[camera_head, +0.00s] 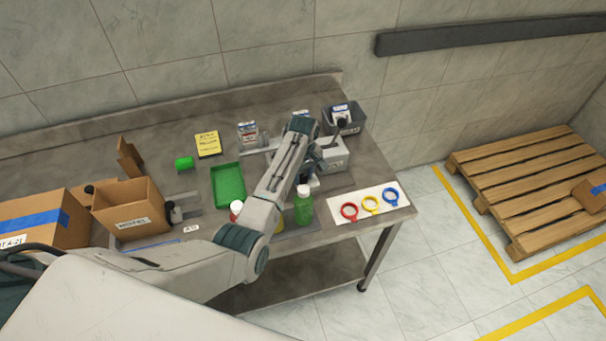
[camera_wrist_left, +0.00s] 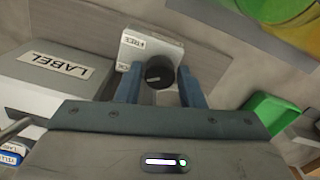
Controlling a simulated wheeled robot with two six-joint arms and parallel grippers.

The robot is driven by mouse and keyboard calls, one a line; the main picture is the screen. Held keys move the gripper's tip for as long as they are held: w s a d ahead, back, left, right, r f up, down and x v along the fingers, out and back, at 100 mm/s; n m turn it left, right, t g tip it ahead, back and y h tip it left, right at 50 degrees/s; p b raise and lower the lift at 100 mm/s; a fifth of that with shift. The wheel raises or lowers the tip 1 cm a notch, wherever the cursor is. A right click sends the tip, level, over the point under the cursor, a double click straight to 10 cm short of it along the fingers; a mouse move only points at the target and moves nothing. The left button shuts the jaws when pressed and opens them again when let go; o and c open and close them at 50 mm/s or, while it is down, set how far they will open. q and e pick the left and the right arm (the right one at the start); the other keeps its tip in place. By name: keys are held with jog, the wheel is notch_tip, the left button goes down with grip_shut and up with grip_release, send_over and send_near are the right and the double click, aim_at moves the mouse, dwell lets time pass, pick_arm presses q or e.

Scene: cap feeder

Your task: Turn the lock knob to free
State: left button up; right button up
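The round black lock knob (camera_wrist_left: 159,72) is on a small white block (camera_wrist_left: 150,47) with small labels, in the left wrist view. My left gripper (camera_wrist_left: 160,92) has its two blue-grey fingers apart, one on each side of the knob, with narrow gaps visible. I cannot tell whether the tips reach around the knob or stop short of it. In the head view my left gripper (camera_head: 315,163) is over the table beside the white labelled box (camera_head: 333,156), and my arm partly hides the knob block (camera_head: 311,181). My right gripper is not in view.
The white labelled box (camera_wrist_left: 45,80) stands close beside the fingers. A green tray (camera_head: 228,186), a green bottle (camera_head: 304,208) and a dark bin (camera_head: 352,120) are nearby. Red, yellow and blue rings lie on a white sheet (camera_head: 372,212) at the right. Cardboard boxes (camera_head: 128,207) stand left.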

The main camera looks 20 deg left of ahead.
pick_arm(q)
jog(key=c, duration=0.5)
jog(key=shift+c, duration=0.2)
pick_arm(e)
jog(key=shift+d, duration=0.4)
pick_arm(q)
jog(key=shift+m, duration=0.3)
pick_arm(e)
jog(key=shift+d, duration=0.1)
pick_arm(q)
jog(key=m, duration=0.3)
jog(key=shift+m, duration=0.3)
jog(key=m, duration=0.6)
jog(key=shift+m, duration=0.9)
